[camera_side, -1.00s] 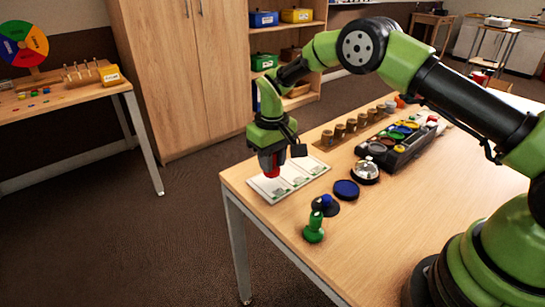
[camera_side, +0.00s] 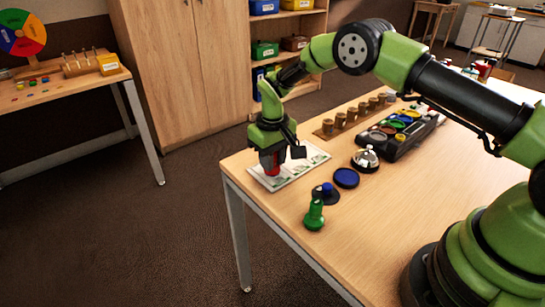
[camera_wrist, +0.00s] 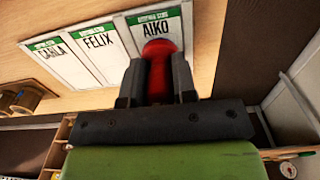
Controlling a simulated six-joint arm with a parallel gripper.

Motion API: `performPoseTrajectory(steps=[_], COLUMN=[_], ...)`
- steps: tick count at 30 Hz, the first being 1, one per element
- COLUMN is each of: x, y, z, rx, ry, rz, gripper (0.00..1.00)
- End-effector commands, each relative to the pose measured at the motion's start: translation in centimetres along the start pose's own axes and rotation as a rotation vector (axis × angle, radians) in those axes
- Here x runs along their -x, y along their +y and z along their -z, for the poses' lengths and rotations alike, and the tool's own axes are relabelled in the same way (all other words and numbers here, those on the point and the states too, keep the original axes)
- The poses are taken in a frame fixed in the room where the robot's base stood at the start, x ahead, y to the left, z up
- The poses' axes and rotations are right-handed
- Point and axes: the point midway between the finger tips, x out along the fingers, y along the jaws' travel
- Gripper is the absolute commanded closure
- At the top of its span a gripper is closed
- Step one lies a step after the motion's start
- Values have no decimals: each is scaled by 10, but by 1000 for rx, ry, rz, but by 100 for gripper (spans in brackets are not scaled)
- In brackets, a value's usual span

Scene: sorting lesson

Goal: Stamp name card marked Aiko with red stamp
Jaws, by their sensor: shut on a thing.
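My gripper (camera_side: 271,157) is shut on the red stamp (camera_side: 271,168), which is held over the left end of the card tray (camera_side: 276,188) in the side view. In the wrist view the red stamp (camera_wrist: 160,68) stands between the fingers of my gripper (camera_wrist: 157,88). The card marked Aiko (camera_wrist: 138,38) lies at the right of a row with the cards Felix (camera_wrist: 98,40) and Carla (camera_wrist: 52,55). The stamp covers the lower part of the Aiko card. Its stamping face is hidden, and I cannot tell if it touches the card.
A green stamp (camera_side: 314,216), a blue stamp (camera_side: 326,193), a blue pad (camera_side: 346,178) and a silver bell (camera_side: 366,158) stand right of the cards. A dark tray (camera_side: 378,147) of coloured pads and a wooden rack (camera_side: 325,134) are behind. The table's right front is clear.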

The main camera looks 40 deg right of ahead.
Motion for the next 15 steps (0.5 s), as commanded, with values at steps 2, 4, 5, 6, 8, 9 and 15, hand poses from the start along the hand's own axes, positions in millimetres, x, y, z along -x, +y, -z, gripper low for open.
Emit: performPoseTrajectory(steps=[2,4,5,6,8,9,15], x=[0,0,0,0,0,-1,-3], y=[0,0,0,0,0,0,0], z=[0,0,0,0,0,0,0], rx=[0,0,0,0,0,0,0], ry=[0,0,0,0,0,0,0], rz=[0,0,0,0,0,0,0], gripper=[89,89,89,89,89,89,89])
